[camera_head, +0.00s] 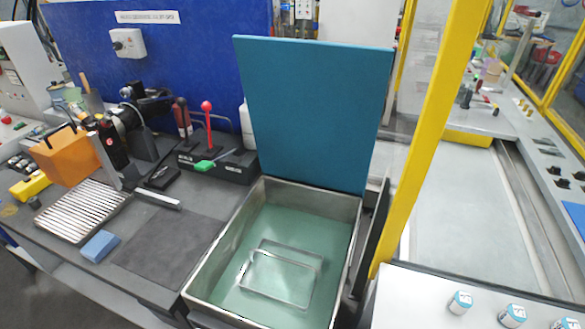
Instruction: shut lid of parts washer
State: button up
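The parts washer is a metal-walled basin (222,237) with a green floor, low in the middle of the head view. A clear or wire rectangular frame sits inside it. Its teal lid (312,110) stands upright at the basin's back edge, wide open. The basin's interior is fully exposed. My gripper is not in view, so its distance to the lid cannot be told.
A grey workbench (190,225) on the left holds an orange box (66,156), a blue block (100,246), a ribbed metal plate (84,211) and a red-knobbed lever (208,125). A yellow post (425,140) rises close to the right of the lid.

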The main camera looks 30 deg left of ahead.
aim_at(316, 107)
jog(key=i+j, duration=0.1)
jog(key=j, duration=1.2)
jog(key=i+j, duration=0.15)
jog(key=j, duration=1.15)
jog(key=i+j, duration=0.15)
jog(key=j, duration=1.15)
jog(key=i+u, duration=0.05)
